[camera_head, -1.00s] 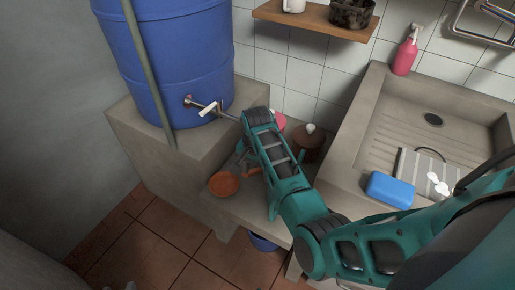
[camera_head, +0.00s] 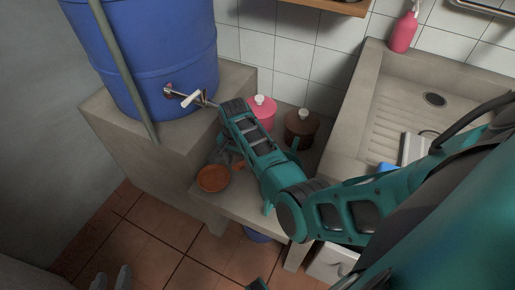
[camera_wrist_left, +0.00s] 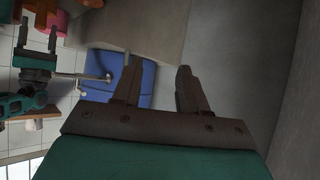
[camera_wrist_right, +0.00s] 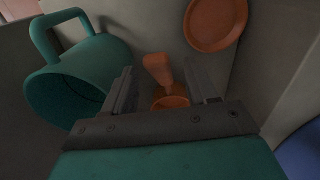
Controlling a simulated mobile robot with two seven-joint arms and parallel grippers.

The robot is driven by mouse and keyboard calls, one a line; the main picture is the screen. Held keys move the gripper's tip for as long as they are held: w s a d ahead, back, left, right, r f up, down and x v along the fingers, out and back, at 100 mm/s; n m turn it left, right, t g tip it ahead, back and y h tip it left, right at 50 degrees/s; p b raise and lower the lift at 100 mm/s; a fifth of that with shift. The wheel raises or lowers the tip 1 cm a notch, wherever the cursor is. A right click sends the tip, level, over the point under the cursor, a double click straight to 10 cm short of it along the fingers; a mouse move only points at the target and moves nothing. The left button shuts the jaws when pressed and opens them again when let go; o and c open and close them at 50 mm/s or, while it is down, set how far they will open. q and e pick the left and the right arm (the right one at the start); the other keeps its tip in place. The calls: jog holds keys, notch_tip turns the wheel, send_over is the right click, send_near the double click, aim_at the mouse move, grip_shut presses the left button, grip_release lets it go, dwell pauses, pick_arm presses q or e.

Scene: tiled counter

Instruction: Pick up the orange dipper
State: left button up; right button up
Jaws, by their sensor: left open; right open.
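The orange dipper (camera_wrist_right: 158,68) stands out in the right wrist view, its handle between the fingers of my right gripper (camera_wrist_right: 162,88) and its round part close to the gripper's base. I cannot tell whether the fingers touch it. In the head view, only a small orange part of the dipper (camera_head: 238,166) shows beside my right gripper (camera_head: 226,157), which is open and low over the ledge; the arm hides the rest. My left gripper (camera_wrist_left: 156,78) is open and empty, facing the blue barrel in its wrist view. Its fingertips (camera_head: 111,279) show over the floor at the head view's bottom.
An orange dish (camera_head: 213,178) lies on the ledge's front edge. A teal mug (camera_wrist_right: 78,80) is beside the dipper. A pink pot (camera_head: 262,112) and a brown pot (camera_head: 300,128) stand behind. The blue barrel (camera_head: 150,50) with its tap (camera_head: 190,97) rises at the left.

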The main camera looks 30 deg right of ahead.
notch_tip(320, 180, down, 5)
jog(key=shift+s+a+r+b, duration=0.1)
jog(key=shift+b, duration=0.95)
grip_shut()
